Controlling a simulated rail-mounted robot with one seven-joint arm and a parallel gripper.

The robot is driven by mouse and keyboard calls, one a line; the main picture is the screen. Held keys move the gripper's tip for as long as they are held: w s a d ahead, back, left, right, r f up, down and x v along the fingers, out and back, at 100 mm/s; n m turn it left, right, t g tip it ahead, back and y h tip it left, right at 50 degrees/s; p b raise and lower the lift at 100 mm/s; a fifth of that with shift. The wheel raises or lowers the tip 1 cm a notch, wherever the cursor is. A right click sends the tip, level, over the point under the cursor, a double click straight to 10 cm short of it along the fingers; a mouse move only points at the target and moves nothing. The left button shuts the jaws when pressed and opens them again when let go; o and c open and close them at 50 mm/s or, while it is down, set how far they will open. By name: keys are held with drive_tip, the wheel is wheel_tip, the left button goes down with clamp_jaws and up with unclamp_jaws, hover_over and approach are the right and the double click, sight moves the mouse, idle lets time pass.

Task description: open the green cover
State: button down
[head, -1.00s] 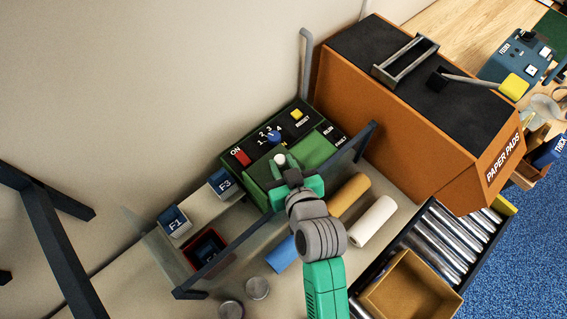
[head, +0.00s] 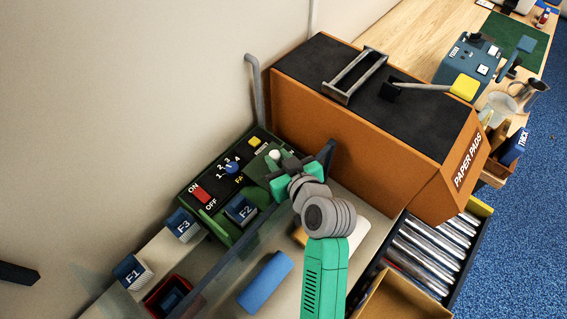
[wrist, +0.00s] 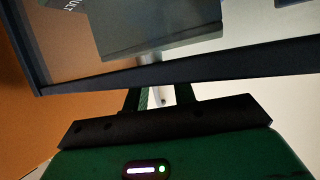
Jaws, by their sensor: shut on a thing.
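The green cover (head: 259,170) sits on the green control panel (head: 187,204), toward its right end in the head view. A white knob (head: 274,155) stands on it. My gripper (head: 283,165) is at this knob and shut on it; in the wrist view the knob (wrist: 157,98) shows between the two fingers (wrist: 160,100).
The orange paper-pads box (head: 350,135) is to the right.

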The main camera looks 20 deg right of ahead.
drive_tip(key=c, duration=1.2)
unclamp_jaws()
drive_tip(key=shift+o, duration=0.2)
drive_tip(key=shift+s, duration=0.1)
drive_tip(key=v, duration=0.7)
drive_tip(key=shift+s+r, duration=0.15)
drive_tip(key=shift+s, duration=0.15)
